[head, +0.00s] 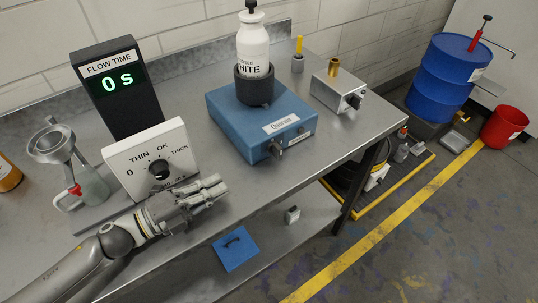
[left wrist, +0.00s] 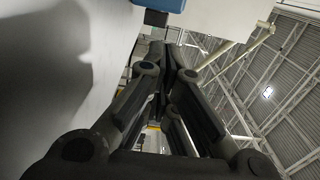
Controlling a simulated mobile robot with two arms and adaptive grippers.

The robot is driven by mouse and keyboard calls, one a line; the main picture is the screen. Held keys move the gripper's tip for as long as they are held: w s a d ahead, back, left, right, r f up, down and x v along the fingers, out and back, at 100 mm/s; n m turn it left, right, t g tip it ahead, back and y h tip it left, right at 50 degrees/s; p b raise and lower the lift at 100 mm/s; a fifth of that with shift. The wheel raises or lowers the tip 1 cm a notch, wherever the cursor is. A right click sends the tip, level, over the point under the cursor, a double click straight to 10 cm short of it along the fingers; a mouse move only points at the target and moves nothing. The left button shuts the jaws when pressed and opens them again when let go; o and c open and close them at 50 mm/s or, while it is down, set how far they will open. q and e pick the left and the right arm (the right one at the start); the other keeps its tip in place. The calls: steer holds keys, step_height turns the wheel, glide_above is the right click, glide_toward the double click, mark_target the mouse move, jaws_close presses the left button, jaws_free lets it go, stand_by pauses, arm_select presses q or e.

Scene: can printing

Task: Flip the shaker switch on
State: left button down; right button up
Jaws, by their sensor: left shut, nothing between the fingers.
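The shaker is a blue box (head: 238,120) on the metal bench, with a label on its front face. A white bottle marked WHITE (head: 253,45) stands in the dark round holder (head: 254,88) on top of it. In the left wrist view the closed fingers (left wrist: 170,70) point upward. My right gripper is not in view.
The white THIN/OK/THICK dial box (head: 148,158) stands behind my left gripper, with the flow time display (head: 108,85) reading 0 s. A grey box with a knob (head: 337,92) is right of the shaker. The bench front edge (head: 345,160) lies close; a lower shelf holds a blue plate (head: 235,248).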

mark_target(278, 153)
arm_select(q)
steer(key=p+x, duration=0.3)
steer(key=x, duration=1)
steer(key=shift+d+r+p, duration=0.1)
steer(key=shift+r+p, duration=0.05)
steer(key=shift+p, duration=0.25)
steer(key=shift+x, duration=0.75)
steer(key=shift+f, duration=0.25)
